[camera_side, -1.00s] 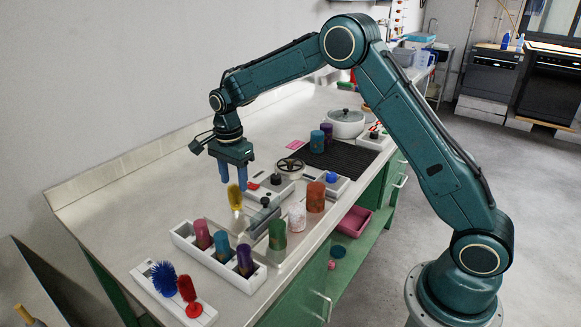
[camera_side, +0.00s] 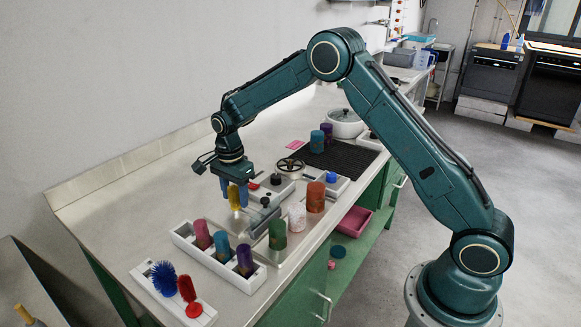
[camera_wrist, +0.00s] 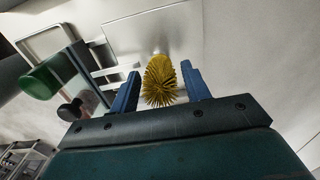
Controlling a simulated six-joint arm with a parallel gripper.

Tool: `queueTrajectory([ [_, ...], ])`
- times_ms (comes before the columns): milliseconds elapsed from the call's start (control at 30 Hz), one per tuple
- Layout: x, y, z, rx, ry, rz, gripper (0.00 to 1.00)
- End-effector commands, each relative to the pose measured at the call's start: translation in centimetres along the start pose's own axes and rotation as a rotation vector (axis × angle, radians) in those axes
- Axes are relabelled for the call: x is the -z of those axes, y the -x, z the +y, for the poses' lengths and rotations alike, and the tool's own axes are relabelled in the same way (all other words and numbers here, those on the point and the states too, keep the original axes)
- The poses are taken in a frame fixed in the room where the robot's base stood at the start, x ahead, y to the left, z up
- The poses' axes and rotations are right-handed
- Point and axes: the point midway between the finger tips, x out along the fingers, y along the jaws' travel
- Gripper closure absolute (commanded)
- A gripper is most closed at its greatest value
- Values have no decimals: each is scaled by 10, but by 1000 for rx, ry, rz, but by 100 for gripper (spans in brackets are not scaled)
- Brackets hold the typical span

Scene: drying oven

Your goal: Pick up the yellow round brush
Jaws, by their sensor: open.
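The yellow round brush (camera_side: 234,197) stands upright on the bench in the side view, behind the white rack. Its bristle head (camera_wrist: 160,82) shows in the wrist view. My gripper (camera_side: 235,192) is open with its blue fingers pointing down, one on each side of the brush's upper part. In the wrist view the head lies between the two fingers (camera_wrist: 158,88), with a gap visible on both sides. The brush's lower end is partly hidden.
A white rack (camera_side: 186,241) with pink, teal and purple cylinders stands in front. A white holder (camera_side: 150,289) carries blue and red brushes. A green cylinder (camera_side: 277,234) and a black-knobbed device (camera_side: 265,203) stand close to the right. Bench space to the left is clear.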

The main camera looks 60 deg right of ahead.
Motion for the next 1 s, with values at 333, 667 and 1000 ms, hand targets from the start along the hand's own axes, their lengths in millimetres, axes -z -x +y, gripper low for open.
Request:
queueTrajectory([
  [333,0,0,0,1,0,0,71],
  [667,0,1,0,1,0,0,100],
  [1000,0,11,-1,4,0,0,100],
])
